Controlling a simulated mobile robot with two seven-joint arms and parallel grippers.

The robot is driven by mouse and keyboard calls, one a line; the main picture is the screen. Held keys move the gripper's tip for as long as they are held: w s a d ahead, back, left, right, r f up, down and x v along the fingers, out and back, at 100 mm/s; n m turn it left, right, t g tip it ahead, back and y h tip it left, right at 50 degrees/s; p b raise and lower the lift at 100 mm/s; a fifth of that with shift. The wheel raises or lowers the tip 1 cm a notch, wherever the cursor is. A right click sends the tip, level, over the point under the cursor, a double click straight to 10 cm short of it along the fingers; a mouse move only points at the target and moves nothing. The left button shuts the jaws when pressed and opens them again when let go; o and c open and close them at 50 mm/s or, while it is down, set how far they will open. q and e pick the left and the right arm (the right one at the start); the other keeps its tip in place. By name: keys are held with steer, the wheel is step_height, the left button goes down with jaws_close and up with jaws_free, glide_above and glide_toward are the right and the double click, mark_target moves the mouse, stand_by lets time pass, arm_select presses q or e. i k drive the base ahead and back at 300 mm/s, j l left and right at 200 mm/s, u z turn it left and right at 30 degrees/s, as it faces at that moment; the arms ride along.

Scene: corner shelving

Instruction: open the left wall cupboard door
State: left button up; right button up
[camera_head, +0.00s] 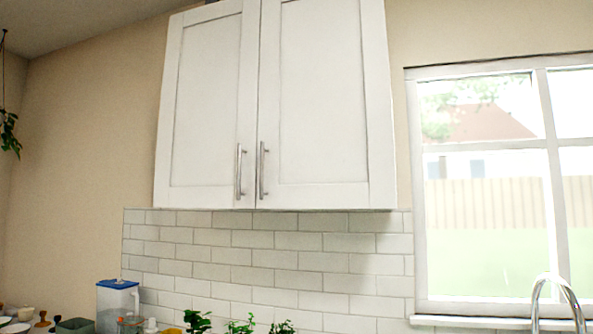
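The white wall cupboard hangs on the wall in the upper middle of the head view, with two panelled doors side by side. The left door (207,105) is shut and meets the right door (315,100) at a narrow seam. The left door's handle (240,171) is a vertical metal bar near its lower right corner. The right door's handle (262,170) is a matching bar just across the seam. Neither of my grippers is in view, and nothing touches the handles.
Below the cupboard is a white tiled wall (270,255). A blue-lidded container (117,305) and small plants (240,325) stand at the bottom. A window (490,190) and a curved metal tap (556,290) are at the right. The space before the doors looks clear.

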mark_target(206, 151)
steer(key=j+z, duration=0.95)
steer(key=j, duration=0.3)
steer(key=k+j+z, duration=0.15)
steer(key=j, duration=0.3)
steer(key=k+j, duration=0.1)
steer(key=j, duration=0.3)
steer(key=k+j, duration=0.1)
steer(key=j, duration=0.3)
